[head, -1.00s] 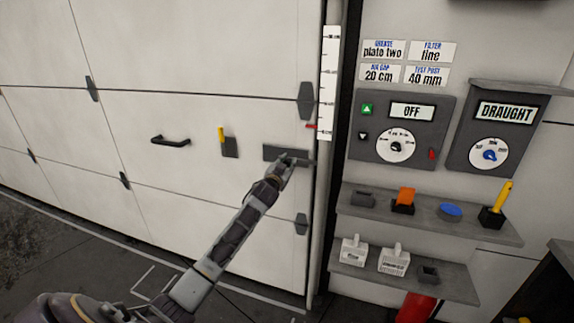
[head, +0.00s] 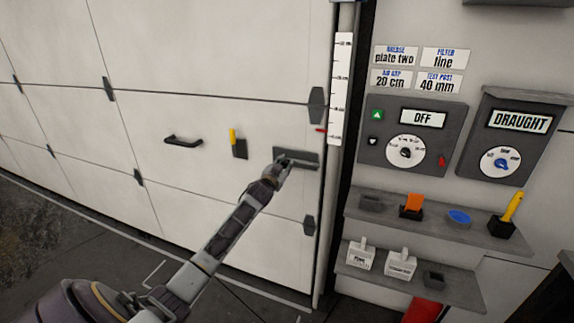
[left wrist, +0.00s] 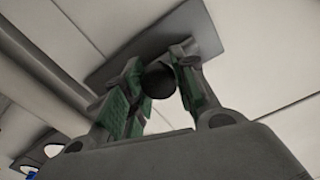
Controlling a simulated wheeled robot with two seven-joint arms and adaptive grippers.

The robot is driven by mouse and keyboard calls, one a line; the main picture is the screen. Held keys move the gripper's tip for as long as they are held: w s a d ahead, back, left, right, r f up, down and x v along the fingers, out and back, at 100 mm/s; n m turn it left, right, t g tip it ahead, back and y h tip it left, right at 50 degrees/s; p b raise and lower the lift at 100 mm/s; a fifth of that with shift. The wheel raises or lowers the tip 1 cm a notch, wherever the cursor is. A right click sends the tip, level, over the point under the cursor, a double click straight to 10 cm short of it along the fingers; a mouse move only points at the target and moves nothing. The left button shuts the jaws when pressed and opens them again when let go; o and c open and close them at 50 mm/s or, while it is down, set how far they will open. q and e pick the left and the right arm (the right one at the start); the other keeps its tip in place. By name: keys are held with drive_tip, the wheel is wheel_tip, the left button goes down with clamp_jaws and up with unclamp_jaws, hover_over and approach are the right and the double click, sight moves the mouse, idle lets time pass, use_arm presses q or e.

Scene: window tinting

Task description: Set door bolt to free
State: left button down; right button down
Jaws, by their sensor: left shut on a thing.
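The door bolt is on a dark plate (head: 308,153) on the white sectional door, near the door's right edge. A dark bar (head: 304,164) runs across the plate and ends near the plate's right end. My left gripper (head: 281,164) is at the left part of the plate. In the left wrist view, the gripper (left wrist: 158,85) is shut on the round black bolt knob (left wrist: 158,80), with a green-padded finger on each side. The plate (left wrist: 140,52) shows behind it. My right gripper is not in view.
A black handle (head: 183,142) and a yellow-levered dark fitting (head: 240,149) are on the door to the left. Right of the door are a white scale (head: 341,90), a dial panel reading OFF (head: 375,148), a DRAUGHT panel (head: 530,150), and two shelves (head: 480,232) with small tools.

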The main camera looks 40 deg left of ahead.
use_arm(q)
drive_tip(key=shift+a, duration=0.2)
drive_tip(key=c, duration=1.1)
unclamp_jaws()
drive_tip(key=shift+s+a, duration=0.1)
drive_tip(key=shift+a, duration=0.05)
drive_tip(key=shift+s, duration=0.1)
drive_tip(key=v, duration=1.2)
